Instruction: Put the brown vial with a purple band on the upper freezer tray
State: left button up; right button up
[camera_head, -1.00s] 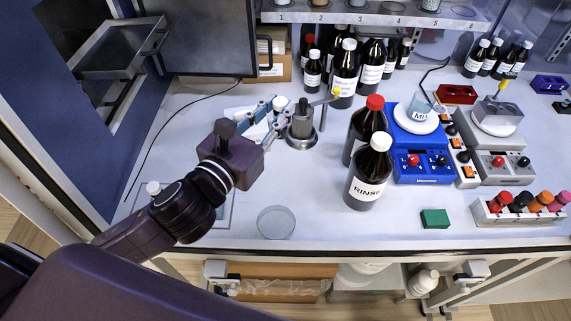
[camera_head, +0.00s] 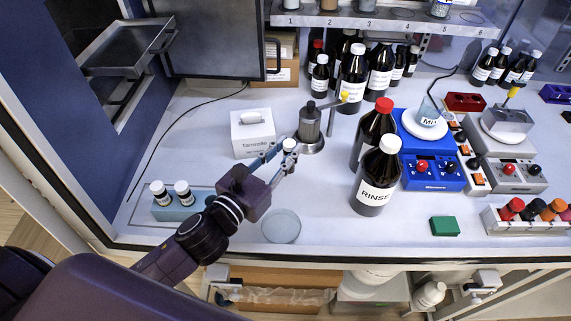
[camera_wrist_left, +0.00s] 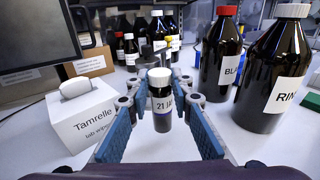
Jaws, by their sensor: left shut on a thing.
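My left gripper (camera_head: 280,153) is shut on a small brown vial (camera_head: 289,146) with a white cap, held upright above the bench. In the left wrist view, the vial (camera_wrist_left: 162,103) stands between the blue finger pads (camera_wrist_left: 163,85). Its white label reads "21 JA", with a purple band near the label's lower edge. The freezer stands open at the left. Its upper tray (camera_head: 103,62) is pulled out, a grey metal tray that looks empty, far up and left of the gripper. A lower tray is partly hidden beneath it. My right gripper is not in view.
A white Tamrelle wipes box (camera_head: 253,140) stands just left of the vial. A steel cylinder (camera_head: 310,125) and the tall RINSE bottle (camera_head: 376,180) are on the right. Two capped vials (camera_head: 183,190) sit in a pale blue rack. The open freezer door (camera_head: 213,40) stands behind.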

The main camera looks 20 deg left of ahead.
pick_arm(q)
notch_tip(320, 180, down, 4)
jog(key=shift+f, duration=0.15)
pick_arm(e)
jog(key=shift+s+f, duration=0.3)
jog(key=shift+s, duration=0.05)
pick_arm(q)
jog(key=shift+f+b, duration=0.2)
jog(key=shift+b, duration=0.15)
jog(key=o, duration=0.9)
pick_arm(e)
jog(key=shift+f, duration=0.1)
pick_arm(q)
jog(key=shift+r, duration=0.15)
